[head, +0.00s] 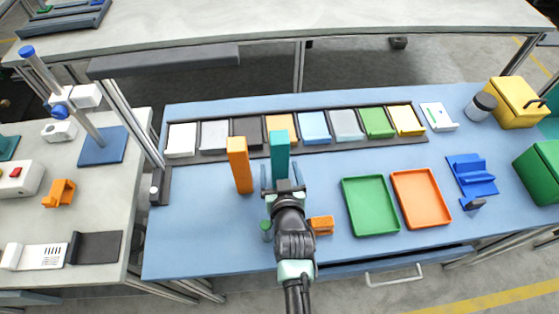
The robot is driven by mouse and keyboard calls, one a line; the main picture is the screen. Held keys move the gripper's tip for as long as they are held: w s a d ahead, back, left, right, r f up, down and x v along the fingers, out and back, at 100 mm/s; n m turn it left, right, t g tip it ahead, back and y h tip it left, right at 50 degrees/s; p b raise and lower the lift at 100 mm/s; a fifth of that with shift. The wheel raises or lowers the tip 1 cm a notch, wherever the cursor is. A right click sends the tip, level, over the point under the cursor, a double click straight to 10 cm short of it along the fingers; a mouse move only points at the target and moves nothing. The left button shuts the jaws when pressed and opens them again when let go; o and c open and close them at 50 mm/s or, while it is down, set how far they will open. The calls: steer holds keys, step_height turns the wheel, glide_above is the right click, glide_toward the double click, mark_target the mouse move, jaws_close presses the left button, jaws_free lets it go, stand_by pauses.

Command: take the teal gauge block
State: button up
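The teal gauge block (280,155) stands upright on the blue tabletop, in front of the row of coloured tiles. My gripper (282,174) is just at its near side, with one finger to the left and one to the right of the block's lower part. The fingers are apart, with gaps showing beside the block, so the gripper is open. The block's base is hidden by the gripper, and I cannot tell how far the fingers reach along its sides.
A tall orange block (239,164) stands close on the left. A small orange piece (321,225) and a green piece (265,226) lie beside my wrist. A green tray (370,206) and an orange tray (421,198) are to the right. The tabletop's left front (195,235) is clear.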

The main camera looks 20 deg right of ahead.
steer(key=shift+w+f, duration=0.1)
steer(key=shift+w, duration=0.2)
jaws_close()
steer(key=shift+d, duration=0.1)
